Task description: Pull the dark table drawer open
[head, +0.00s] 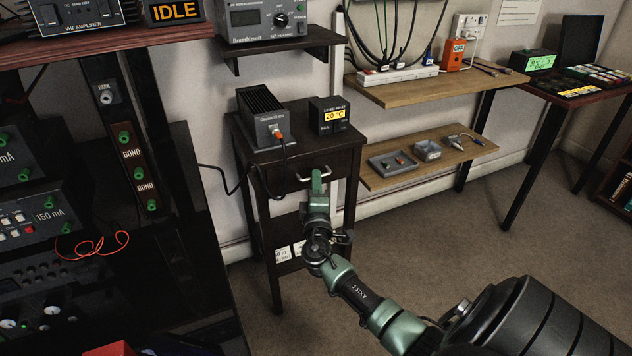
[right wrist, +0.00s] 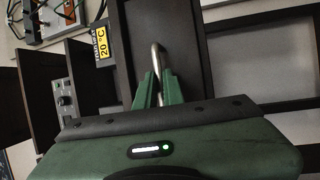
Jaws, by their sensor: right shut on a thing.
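The small dark table (head: 343,150) stands against the wall in the head view. Its dark drawer front (head: 285,178), just below the top, looks flush with the table or nearly so; no clear gap shows. The drawer has a pale metal bar handle (head: 303,178). My right gripper (head: 316,180) is at this handle, with its arm reaching in from the lower right. In the right wrist view the handle (right wrist: 156,55) runs down between the two green fingers (right wrist: 158,90), which are shut on it. The drawer front (right wrist: 190,50) fills the middle behind them. My left gripper is not in view.
A black finned box (head: 262,120) with a cable and a small temperature display (head: 329,114) stand on the table. A dark equipment rack (head: 190,220) is close on the left. A wooden shelf (head: 440,158) is to the right. The carpet (head: 480,250) in front is clear.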

